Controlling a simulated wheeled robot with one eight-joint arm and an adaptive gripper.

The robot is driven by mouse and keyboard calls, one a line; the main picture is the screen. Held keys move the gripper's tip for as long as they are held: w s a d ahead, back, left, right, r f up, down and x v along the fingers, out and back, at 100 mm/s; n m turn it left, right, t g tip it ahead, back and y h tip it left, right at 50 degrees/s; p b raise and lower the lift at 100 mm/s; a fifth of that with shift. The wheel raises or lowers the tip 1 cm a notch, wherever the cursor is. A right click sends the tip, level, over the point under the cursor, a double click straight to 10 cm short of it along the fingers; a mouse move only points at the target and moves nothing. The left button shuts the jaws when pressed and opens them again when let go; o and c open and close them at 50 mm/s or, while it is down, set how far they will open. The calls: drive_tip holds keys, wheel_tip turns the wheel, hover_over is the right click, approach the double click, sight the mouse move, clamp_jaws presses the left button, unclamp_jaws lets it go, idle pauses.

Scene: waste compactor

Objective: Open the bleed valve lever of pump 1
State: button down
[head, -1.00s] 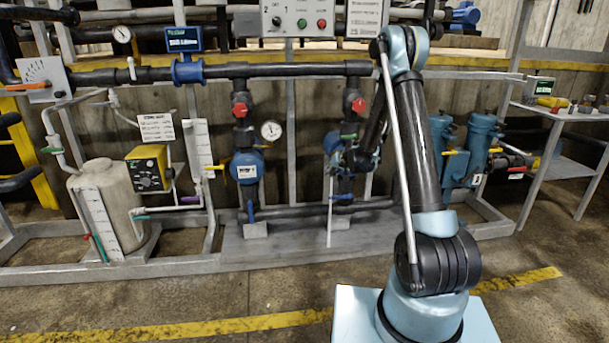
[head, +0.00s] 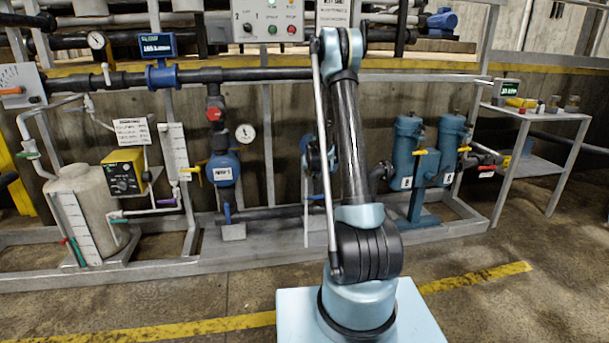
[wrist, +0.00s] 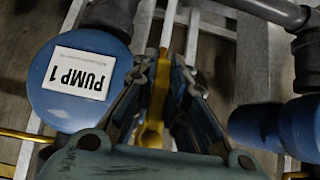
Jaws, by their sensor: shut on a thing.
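Pump 1 (wrist: 85,80) is a blue round body with a white "PUMP 1" label, upside down at the left of the wrist view. A yellow lever (wrist: 153,95) is beside it, between the fingers of my gripper (wrist: 164,72). The gripper is shut on this lever, its two dark fingers on either side. A pale thin pipe (wrist: 169,22) runs on past the fingertips. In the head view my arm hides the gripper, the lever and most of the right-hand pump.
A second blue body (wrist: 275,128) is close on the right in the wrist view. The head view shows another blue pump (head: 222,170), twin blue filter housings (head: 407,150), a beige tank (head: 98,205) and a grey base frame (head: 170,262). The floor in front is clear.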

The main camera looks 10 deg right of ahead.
drive_tip(key=shift+w+d+r, duration=0.1)
drive_tip(key=shift+w+d, duration=0.05)
drive_tip(key=shift+w, duration=0.05)
drive_tip(key=c, duration=1.6)
unclamp_jaws()
drive_tip(key=shift+s, duration=0.1)
drive_tip(key=shift+s, duration=0.1)
drive_tip(key=shift+v, duration=5.8)
